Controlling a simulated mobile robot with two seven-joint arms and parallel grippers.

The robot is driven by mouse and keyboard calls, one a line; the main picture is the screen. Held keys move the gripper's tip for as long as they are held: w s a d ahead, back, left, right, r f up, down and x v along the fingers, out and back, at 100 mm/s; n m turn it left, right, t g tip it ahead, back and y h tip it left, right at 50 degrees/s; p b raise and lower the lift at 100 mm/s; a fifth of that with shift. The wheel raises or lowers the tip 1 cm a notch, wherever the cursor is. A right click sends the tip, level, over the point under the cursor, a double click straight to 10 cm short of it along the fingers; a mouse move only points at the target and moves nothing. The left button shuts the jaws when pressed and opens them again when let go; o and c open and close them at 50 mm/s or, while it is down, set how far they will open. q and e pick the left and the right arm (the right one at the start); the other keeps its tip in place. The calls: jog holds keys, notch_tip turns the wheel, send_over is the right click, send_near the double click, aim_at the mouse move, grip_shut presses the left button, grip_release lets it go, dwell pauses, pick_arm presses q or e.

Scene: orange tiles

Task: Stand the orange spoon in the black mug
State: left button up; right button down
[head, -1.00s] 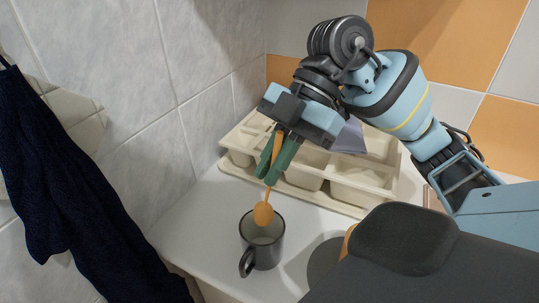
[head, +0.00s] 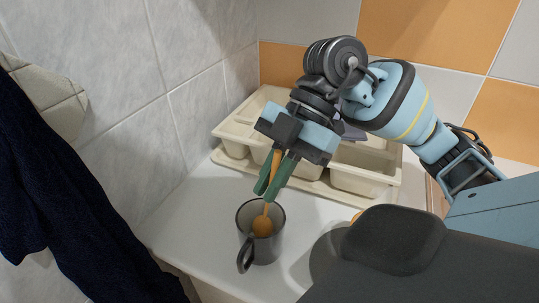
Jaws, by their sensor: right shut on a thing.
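The black mug (head: 270,249) stands upright on the white counter, its handle toward the front left. My right gripper (head: 271,192) is above the mug and is shut on the orange spoon (head: 263,226). The spoon hangs bowl-down, and its bowl is inside the mug's opening. Its handle runs up between the green fingers. I cannot tell whether the spoon touches the mug's wall or bottom. My left gripper is not in view.
A cream compartment tray (head: 236,131) stands behind the mug with a greyish item partly hidden in it. A dark blue cloth (head: 75,215) hangs at the left. The counter's (head: 190,225) left part is clear.

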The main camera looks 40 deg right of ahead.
jog(key=shift+f, duration=0.15)
jog(key=c, duration=1.5)
grip_release()
jog(key=shift+o, duration=0.2)
jog(key=v, duration=0.7)
jog(key=shift+d+r+p, duration=0.25)
jog(key=shift+r+p, duration=0.05)
jog(key=shift+p, duration=0.05)
